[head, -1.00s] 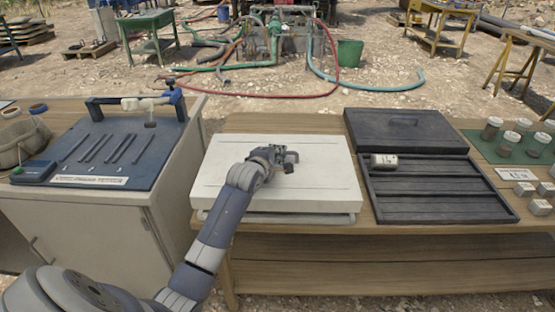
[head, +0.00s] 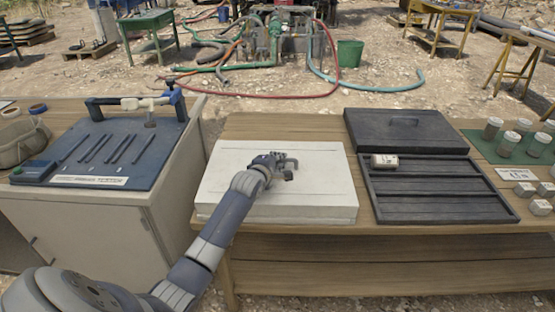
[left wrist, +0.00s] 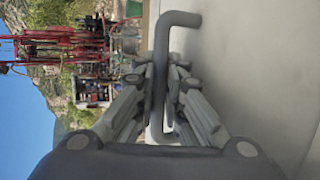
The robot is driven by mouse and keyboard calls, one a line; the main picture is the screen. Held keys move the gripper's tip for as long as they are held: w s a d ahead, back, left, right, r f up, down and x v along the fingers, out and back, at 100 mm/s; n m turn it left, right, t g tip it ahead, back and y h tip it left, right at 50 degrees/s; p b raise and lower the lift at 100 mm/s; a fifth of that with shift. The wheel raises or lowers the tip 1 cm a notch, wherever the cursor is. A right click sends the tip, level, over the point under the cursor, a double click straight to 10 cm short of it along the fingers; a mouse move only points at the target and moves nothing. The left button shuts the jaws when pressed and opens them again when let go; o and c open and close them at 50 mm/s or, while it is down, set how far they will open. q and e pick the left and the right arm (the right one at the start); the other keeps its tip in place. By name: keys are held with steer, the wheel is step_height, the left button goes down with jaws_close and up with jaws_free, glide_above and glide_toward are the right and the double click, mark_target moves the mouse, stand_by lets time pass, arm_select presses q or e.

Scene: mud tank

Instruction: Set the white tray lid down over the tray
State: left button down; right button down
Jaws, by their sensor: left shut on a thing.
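The white tray lid (head: 240,185) lies flat and level at the middle of the wooden table. It covers the place of the tray, and I cannot make out the tray's rim beneath it. My left gripper (head: 285,166) is at the middle of the lid's top. In the left wrist view, my left gripper (left wrist: 158,80) is shut on the lid's grey bar handle (left wrist: 183,19), with the pale lid surface (left wrist: 245,70) to the right. Whether the lid touches the tray all round is hidden. My right gripper is not in view.
A dark ribbed tray (head: 440,205) with a small jar (head: 384,161) stands close on the right, with a dark lid (head: 405,140) behind it. A cabinet with a blue tool board (head: 85,175) stands on the left. Bare wood (head: 285,123) shows behind the white lid.

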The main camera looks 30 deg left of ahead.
arm_select(q)
steer(key=c, duration=1.7)
jaws_free()
steer(key=shift+f, duration=0.15)
steer(key=shift+r, duration=0.3)
steer(key=p+v, duration=0.1)
steer(key=v, duration=1.1)
steer(key=shift+r, duration=0.15)
